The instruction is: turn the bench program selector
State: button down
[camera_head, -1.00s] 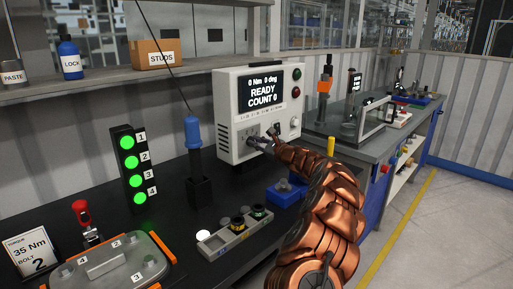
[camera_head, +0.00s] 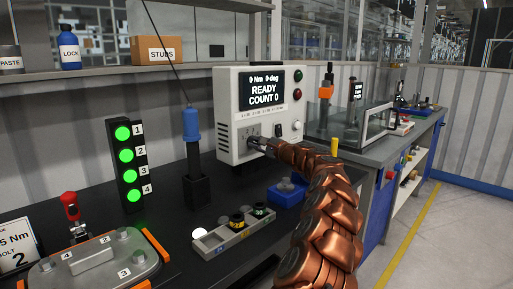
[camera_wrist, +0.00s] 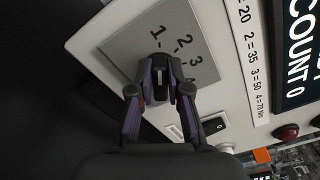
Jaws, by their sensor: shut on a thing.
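The program selector (camera_wrist: 160,70) is a dark knob with a pale pointer line, on a grey plate marked 1 to 4 in the wrist view. My gripper (camera_wrist: 160,88) has its two fingers on either side of the knob and is shut on it. In the head view my gripper (camera_head: 257,144) reaches the lower left of the white controller box (camera_head: 228,112); the knob there is mostly hidden by the fingers. The controller screen (camera_head: 263,90) reads "0 Nm 0 deg READY COUNT 0".
A rocker switch (camera_wrist: 214,126) sits beside the selector plate. A blue-topped tool (camera_head: 191,125) stands left of the box. A socket tray (camera_head: 235,233) and a lidded housing (camera_head: 95,262) lie on the dark bench.

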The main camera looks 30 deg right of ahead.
dwell(0.4)
jog(key=c, duration=1.1)
grip_release()
jog(key=v, duration=1.2)
